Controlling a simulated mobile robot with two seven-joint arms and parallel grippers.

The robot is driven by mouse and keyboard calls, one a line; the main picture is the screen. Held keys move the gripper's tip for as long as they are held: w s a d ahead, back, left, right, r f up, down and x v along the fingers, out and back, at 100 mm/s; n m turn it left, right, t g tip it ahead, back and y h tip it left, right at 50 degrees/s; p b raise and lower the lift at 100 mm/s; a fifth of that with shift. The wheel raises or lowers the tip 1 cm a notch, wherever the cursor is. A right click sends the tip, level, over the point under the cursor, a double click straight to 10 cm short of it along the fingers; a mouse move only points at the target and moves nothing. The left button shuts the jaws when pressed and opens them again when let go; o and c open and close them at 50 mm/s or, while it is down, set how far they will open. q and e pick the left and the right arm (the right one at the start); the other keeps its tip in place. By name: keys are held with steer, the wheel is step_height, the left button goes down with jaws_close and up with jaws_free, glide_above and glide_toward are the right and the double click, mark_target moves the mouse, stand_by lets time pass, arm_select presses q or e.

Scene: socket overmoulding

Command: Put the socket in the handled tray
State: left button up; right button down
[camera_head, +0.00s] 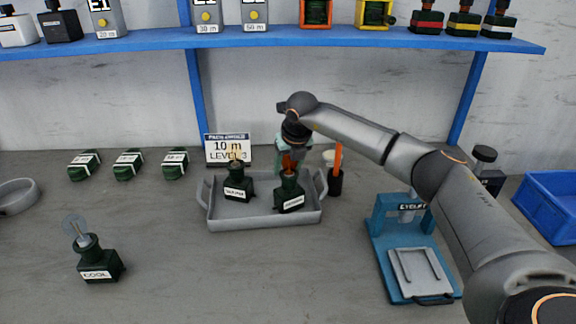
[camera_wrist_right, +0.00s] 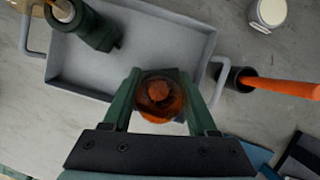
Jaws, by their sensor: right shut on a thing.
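The grey handled tray (camera_head: 240,213) stands mid-table; it also shows in the wrist view (camera_wrist_right: 135,55). One dark green socket with a white label (camera_head: 237,190) stands in its left part, and it also shows in the wrist view (camera_wrist_right: 98,30). A second dark green labelled socket (camera_head: 289,192) with an orange-brown top is at the tray's right part, upright. My right gripper (camera_head: 290,160) is above it, its jaws closed around the orange-brown top (camera_wrist_right: 160,97). Whether its base touches the tray floor cannot be told. My left gripper is not in view.
A green piece labelled COOL with a clear bulb (camera_head: 98,262) stands front left. Several green blocks (camera_head: 128,164) lie behind it. A dark cup with an orange stick (camera_head: 335,182) stands by the tray's right handle. A blue press (camera_head: 390,250) and blue crate (camera_head: 552,205) are right.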

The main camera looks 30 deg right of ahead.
steer(key=shift+c, duration=0.9)
jaws_free()
steer(key=shift+f, duration=0.1)
steer(key=shift+r, duration=0.25)
steer(key=v, duration=1.1)
steer(key=shift+s+r, duration=0.2)
steer(key=shift+r, duration=0.15)
steer(key=shift+a, duration=0.1)
